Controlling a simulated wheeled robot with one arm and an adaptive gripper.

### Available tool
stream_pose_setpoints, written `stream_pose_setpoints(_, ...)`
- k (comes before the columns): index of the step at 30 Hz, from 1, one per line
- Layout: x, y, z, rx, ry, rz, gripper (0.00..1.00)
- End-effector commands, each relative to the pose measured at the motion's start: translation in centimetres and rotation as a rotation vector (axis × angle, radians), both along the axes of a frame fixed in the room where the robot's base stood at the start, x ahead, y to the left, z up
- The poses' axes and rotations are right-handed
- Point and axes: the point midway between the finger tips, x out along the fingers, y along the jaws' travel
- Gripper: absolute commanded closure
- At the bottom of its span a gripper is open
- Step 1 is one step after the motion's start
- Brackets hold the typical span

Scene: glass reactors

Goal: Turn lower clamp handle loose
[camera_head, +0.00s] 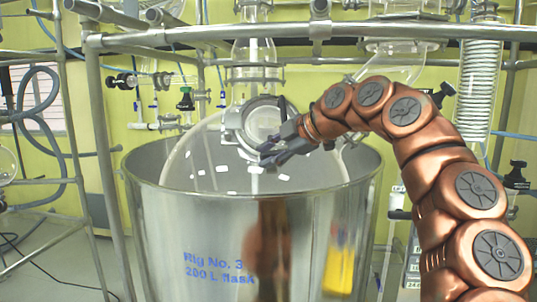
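My gripper (275,132) is over the steel vessel, in front of a round metal-rimmed port (236,122) on the large glass flask (190,150). Its two dark fingers are spread, one up and one low to the left, with nothing visible between them. The fingers and wrist hide part of the port. No handle can be surely picked out as the lower clamp handle. Dark knobs show at the left (125,80), left of the flask neck (186,100), right of my arm's bend (443,95) and at the far right (515,176).
The steel vessel (165,230), marked "Rig No. 3 200 L flask", surrounds the flask. Metal frame tubes (100,130) stand left and cross above (200,40). A coiled glass condenser (478,80) hangs at the right. A glass neck (254,50) rises above the flask. Blue hoses hang left.

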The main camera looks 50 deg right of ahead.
Motion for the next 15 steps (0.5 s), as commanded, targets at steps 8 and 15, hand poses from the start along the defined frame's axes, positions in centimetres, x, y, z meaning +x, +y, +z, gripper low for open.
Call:
stream_pose_setpoints(8,-0.02,-0.04,0.01,0.0,0.0,-0.002,0.59)
stream_pose_setpoints(15,-0.92,-0.22,0.63,0.0,0.0,-0.002,0.59)
